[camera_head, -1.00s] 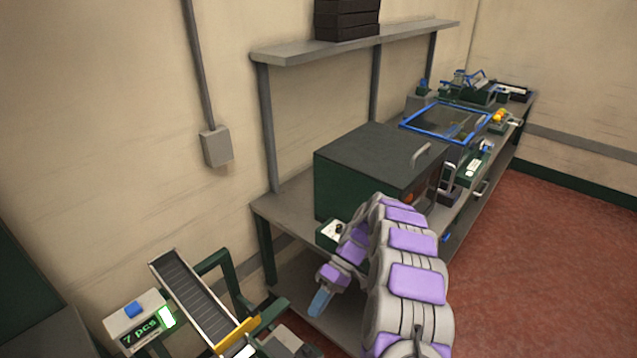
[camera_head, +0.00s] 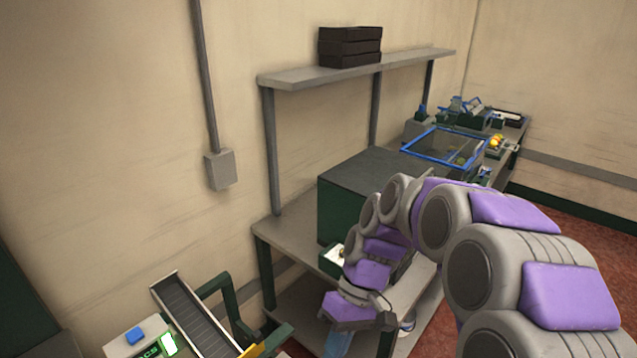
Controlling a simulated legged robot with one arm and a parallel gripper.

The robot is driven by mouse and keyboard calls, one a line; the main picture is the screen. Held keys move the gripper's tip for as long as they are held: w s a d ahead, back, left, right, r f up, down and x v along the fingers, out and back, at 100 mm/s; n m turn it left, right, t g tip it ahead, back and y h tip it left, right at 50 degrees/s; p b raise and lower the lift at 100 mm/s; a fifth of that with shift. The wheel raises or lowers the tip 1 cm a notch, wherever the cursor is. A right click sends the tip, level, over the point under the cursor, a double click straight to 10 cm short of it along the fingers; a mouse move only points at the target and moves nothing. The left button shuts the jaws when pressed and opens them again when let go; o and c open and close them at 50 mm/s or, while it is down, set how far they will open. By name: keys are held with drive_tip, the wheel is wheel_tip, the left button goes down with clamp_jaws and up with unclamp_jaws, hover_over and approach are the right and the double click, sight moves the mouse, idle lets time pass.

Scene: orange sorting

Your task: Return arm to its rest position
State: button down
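My arm, grey with purple panels, reaches in from the lower right and bends down in front of the workbench (camera_head: 285,240). My gripper (camera_head: 340,343) is at the arm's lower end, near the bottom edge of the picture. I see nothing held, but I cannot tell for sure.
A dark green box (camera_head: 345,200) stands on the bench behind my arm. A blue-framed clear case (camera_head: 445,148) and yellow-orange items (camera_head: 496,141) are farther back. A counter box with a green display (camera_head: 140,342) is at lower left. Black trays (camera_head: 350,47) sit on the wall shelf (camera_head: 300,78).

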drive_tip(key=s+d+m+t+h, duration=0.1)
drive_tip(key=s+d+m+h, duration=0.1)
drive_tip(key=s+d, duration=0.4)
drive_tip(key=s+d+r+m+t+h, duration=0.1)
drive_tip(key=s+d+m, duration=0.3)
drive_tip(key=s, duration=0.9)
drive_tip(key=shift+s+d+t+h, duration=0.25)
drive_tip(key=shift+d+t+h, duration=0.15)
drive_tip(key=shift+d+t, duration=0.45)
drive_tip(key=shift+d+r, duration=0.1)
drive_tip(key=shift+d, duration=0.35)
drive_tip(key=shift+a, duration=0.25)
